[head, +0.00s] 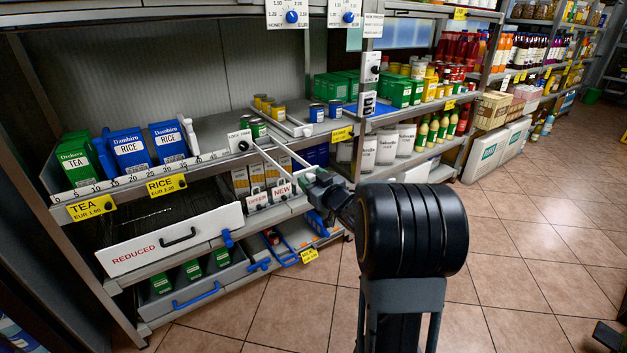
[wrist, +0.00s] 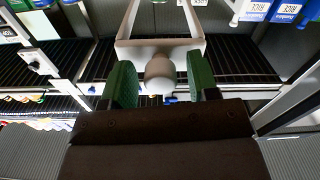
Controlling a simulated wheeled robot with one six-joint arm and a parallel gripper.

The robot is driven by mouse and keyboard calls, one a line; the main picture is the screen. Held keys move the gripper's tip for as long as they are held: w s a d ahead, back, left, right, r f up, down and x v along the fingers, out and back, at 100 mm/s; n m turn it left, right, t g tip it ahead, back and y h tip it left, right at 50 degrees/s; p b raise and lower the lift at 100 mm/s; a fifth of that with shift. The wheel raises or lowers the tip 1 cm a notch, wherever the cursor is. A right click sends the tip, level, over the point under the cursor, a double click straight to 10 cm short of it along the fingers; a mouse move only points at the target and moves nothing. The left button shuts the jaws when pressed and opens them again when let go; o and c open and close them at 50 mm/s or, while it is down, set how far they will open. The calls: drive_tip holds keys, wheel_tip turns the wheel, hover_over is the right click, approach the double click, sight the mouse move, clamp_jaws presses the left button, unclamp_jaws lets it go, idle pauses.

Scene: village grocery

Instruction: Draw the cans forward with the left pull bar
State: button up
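A white U-shaped pull bar (head: 274,158) sticks out from the middle shelf, below the green-labelled cans (head: 258,128). In the wrist view the bar (wrist: 128,28) ends in a crosspiece with a round pale knob (wrist: 160,72). My gripper (head: 312,178) is at the outer end of the bar. In the wrist view its green fingers (wrist: 160,82) stand apart on either side of the knob, with a gap visible on both sides. Yellow cans (head: 267,106) stand further back, and blue cans (head: 317,112) stand to the right.
Blue rice boxes (head: 129,150) and green tea boxes (head: 76,160) stand left on the same shelf. A white REDUCED drawer (head: 172,240) sticks out below. The tiled floor (head: 530,240) is clear to the right.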

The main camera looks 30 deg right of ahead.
drive_tip(key=shift+s+d+p, duration=0.25)
drive_tip(key=shift+s+p, duration=0.2)
drive_tip(key=shift+s, duration=1.85)
drive_tip(key=shift+s+d+p, duration=0.25)
drive_tip(key=shift+s+p, duration=0.15)
drive_tip(key=shift+s, duration=1.9)
drive_tip(key=shift+s+d+p, duration=0.25)
drive_tip(key=shift+s+p, duration=0.2)
drive_tip(key=shift+s, duration=1.85)
wheel_tip(320, 180, up, 13)
drive_tip(key=w+a+m+g+h+p, duration=0.1)
drive_tip(key=a+m+g+h+p, duration=0.3)
drive_tip(key=p, duration=0.9)
drive_tip(key=s+a+r+g+p, duration=0.3)
drive_tip(key=s+a+p, duration=0.1)
drive_tip(key=s+a+r+g+y+p, duration=0.1)
drive_tip(key=s+a+r+g+p, duration=0.2)
drive_tip(key=s+a+p, duration=0.1)
drive_tip(key=s+a+r+n+g+y+p, duration=0.1)
drive_tip(key=s+a+r+g+p, duration=0.2)
drive_tip(key=s+a+g+p, duration=0.1)
drive_tip(key=shift+s+a+r+p, duration=0.15)
drive_tip(key=shift+s+a+p, duration=0.25)
drive_tip(key=shift+s+a, duration=0.2)
